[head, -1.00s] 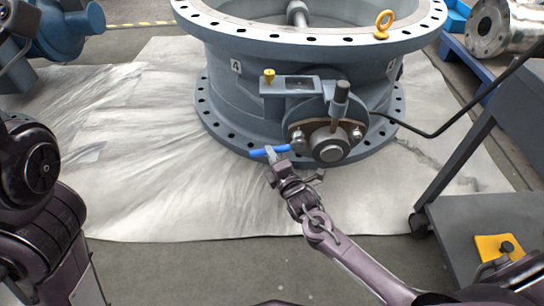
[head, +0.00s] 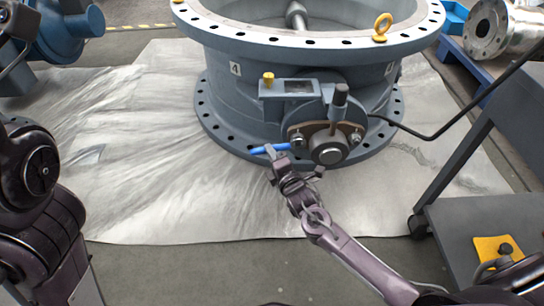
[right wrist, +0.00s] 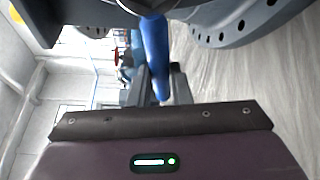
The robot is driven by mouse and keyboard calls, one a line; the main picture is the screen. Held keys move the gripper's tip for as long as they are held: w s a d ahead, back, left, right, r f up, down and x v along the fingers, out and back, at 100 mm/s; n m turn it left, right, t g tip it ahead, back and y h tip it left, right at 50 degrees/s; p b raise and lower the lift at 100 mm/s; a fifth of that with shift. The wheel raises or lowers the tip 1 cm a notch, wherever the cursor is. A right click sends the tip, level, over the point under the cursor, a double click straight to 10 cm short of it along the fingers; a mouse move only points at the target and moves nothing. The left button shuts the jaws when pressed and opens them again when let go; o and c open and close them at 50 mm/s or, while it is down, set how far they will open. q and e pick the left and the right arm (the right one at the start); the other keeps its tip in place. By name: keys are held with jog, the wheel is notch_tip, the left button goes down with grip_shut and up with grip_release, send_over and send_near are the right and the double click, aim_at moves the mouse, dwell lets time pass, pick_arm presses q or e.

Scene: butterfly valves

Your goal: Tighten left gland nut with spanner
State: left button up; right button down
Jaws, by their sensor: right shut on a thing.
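The blue-handled spanner (head: 259,150) lies nearly level in the head view, low on the front of the large grey valve (head: 222,113). Its right end reaches the left gland nut (head: 297,140); I cannot tell how its jaw sits on the nut. The gland flange around the shaft end (head: 330,153) carries a second nut (head: 356,138) on the right. My right gripper (head: 272,154) is shut on the spanner's handle, just left of the nut. In the right wrist view the blue handle (right wrist: 155,45) runs between the fingers (right wrist: 160,84). My left gripper is out of view.
The valve stands on a pale floor sheet (head: 140,190). A dark cart (head: 480,225) with a yellow pad (head: 497,249) stands at the right. A black cable (head: 435,133) runs from the valve to the upper right. The sheet left of the valve is clear.

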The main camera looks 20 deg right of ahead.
jog(key=shift+w+d, duration=0.1)
jog(key=shift+w, duration=0.2)
jog(key=shift+w+d, duration=0.1)
jog(key=shift+w, duration=0.2)
dwell(0.3)
jog(key=shift+r, duration=0.1)
dwell(0.5)
dwell(0.6)
